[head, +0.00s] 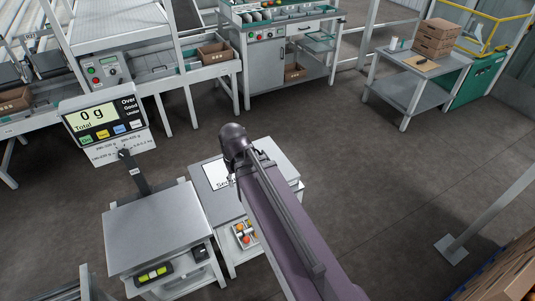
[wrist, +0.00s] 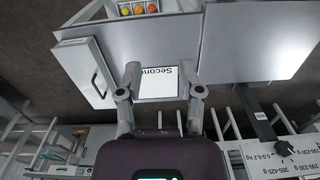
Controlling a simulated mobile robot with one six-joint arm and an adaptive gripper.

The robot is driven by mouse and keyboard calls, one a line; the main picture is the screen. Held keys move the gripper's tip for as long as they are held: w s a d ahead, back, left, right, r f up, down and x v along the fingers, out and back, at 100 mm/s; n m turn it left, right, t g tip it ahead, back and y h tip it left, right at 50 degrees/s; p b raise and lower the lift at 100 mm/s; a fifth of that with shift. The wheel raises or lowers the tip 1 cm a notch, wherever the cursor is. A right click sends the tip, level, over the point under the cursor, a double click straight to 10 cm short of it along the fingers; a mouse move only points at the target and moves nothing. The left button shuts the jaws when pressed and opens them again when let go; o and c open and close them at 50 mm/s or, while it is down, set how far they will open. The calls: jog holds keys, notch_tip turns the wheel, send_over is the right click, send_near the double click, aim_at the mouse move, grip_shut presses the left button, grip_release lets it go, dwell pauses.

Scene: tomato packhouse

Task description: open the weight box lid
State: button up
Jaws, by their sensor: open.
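What looks like the weight box (wrist: 78,62) is a pale grey box with a dark bar handle (wrist: 97,85) in the wrist view, at the left. Its lid looks shut. My gripper (wrist: 159,70) is open and empty, with its two fingers apart over a white sheet marked "Second" (wrist: 158,86). The handle lies to the left of the fingers in that view, and nothing touches it. In the head view my arm covers the gripper and most of that part of the bench; the sheet (head: 211,174) shows beside it.
A scale display (head: 97,117) reads 0 g behind a steel-topped stand (head: 155,230), left of the bench. Coloured tomatoes (head: 245,238) sit on a lower shelf. A side table (head: 440,68) stands far right. Floor right of my arm is mostly clear.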

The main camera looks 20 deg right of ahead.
jog(key=w+d+f+y+b, duration=0.1)
jog(key=w+d+f+b, duration=0.1)
jog(key=w+d, duration=0.4)
jog(key=w+d+f+b, duration=0.2)
jog(key=w+d, duration=0.2)
jog(key=w, duration=0.5)
jog(key=y+b, duration=0.1)
jog(key=b, duration=0.1)
send_over(267, 152)
jog(key=s, duration=0.5)
notch_tip(267, 152, down, 2)
jog(key=shift+d+f, duration=0.15)
jog(key=shift+f+b, duration=0.15)
jog(key=shift+b, duration=0.2)
jog(key=a+f+b, duration=0.1)
jog(key=f+b, duration=0.7)
jog(key=a+f+b, duration=0.1)
jog(key=f+b, duration=0.4)
jog(key=shift+a+f, duration=0.1)
jog(key=shift+a, duration=0.25)
grip_shut()
